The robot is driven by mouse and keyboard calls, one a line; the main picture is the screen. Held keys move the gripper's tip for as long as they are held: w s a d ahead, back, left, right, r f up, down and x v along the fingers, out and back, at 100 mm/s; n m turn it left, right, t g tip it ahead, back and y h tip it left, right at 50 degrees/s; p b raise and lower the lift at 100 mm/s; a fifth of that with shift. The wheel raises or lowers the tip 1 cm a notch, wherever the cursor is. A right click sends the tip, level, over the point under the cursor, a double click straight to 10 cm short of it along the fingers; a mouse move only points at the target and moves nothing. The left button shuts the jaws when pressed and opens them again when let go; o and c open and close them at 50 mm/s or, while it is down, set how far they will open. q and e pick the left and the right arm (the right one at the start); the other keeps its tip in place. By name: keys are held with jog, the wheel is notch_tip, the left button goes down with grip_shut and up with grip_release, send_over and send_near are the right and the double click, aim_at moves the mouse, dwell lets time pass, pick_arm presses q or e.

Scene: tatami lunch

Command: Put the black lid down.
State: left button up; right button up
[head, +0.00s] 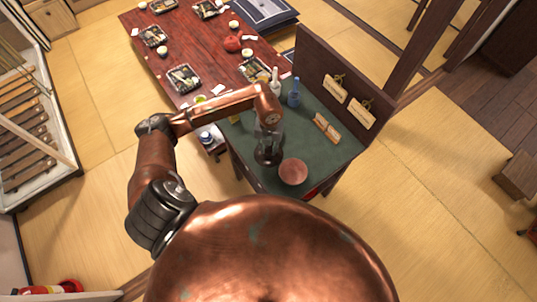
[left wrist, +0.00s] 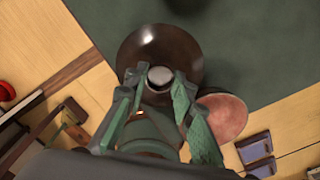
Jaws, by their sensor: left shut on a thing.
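The black lid (left wrist: 160,45) is a dark, round, glossy disc with a pale grey knob in the left wrist view. My left gripper (left wrist: 157,88) is shut on the lid, its two green fingers on either side of the knob. In the head view the lid (head: 268,157) shows below my left gripper (head: 268,142), over the front part of the green table top (head: 325,148). I cannot tell whether it touches the table top. My right gripper is not in view.
A reddish-brown round dish (head: 293,171) lies close to the right of the lid near the table's front edge. A blue bottle (head: 294,93), a white bottle (head: 275,82) and a small wooden stand (head: 327,128) are farther back. A dark panel (head: 338,85) closes the right-rear side.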

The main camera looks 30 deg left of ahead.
aim_at(269, 154)
pick_arm(q)
jog(key=shift+f, duration=2.55)
jog(key=shift+f, duration=0.2)
jog(key=o, duration=1.1)
jog(key=shift+c, duration=0.2)
jog(key=shift+r, duration=0.1)
notch_tip(269, 154, up, 12)
jog(key=shift+r, duration=0.15)
